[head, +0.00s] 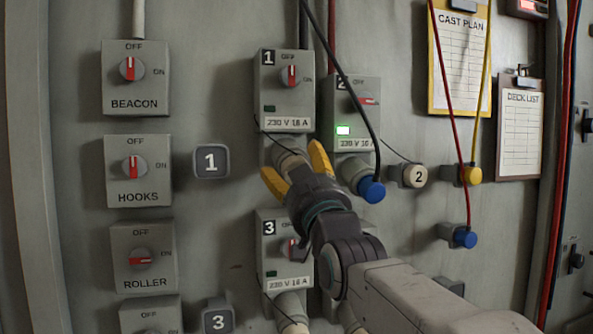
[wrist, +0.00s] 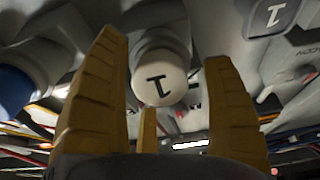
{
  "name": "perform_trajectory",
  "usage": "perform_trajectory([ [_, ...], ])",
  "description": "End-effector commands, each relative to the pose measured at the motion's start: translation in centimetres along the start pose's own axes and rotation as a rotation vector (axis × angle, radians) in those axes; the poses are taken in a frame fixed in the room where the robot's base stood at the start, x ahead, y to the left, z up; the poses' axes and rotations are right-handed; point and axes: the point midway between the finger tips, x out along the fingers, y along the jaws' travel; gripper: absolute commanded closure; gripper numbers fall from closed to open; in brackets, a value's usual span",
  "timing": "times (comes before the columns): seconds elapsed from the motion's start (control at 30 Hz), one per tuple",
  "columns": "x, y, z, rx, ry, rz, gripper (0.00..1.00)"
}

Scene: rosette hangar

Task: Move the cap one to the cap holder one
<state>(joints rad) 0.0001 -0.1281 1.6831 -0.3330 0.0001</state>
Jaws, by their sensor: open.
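Cap one is a round off-white cap marked 1 (wrist: 160,82), seated on the grey socket below switch box 1 (head: 285,85). In the head view the cap (head: 288,160) is partly hidden by my gripper. My gripper (head: 295,166) is open, with its yellow fingers just in front of the cap, one on either side. The wrist view shows the cap between and beyond the fingers; I cannot tell whether they touch it. Cap holder one is a grey square marked 1 (head: 211,161) on the wall to the left, with nothing on it. It also shows at the wrist view's upper right (wrist: 268,16).
A blue plug (head: 371,190) with a black cable sits under switch box 2 (head: 357,112), close right of my gripper. Cap two (head: 415,177) is right of it. Switch box 3 (head: 284,250) is below. Bare wall lies between the cap and holder one.

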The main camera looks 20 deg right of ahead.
Motion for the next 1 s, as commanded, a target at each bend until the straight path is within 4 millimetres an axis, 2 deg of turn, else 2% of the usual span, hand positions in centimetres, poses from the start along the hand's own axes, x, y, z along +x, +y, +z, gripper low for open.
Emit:
perform_trajectory([
  [0.67, 0.0, 0.0, 0.0, 0.0, 0.0, 0.0, 0.25],
  [1.0, 0.0, 0.0, -0.01, 0.0, 0.0, 0.0, 0.53],
])
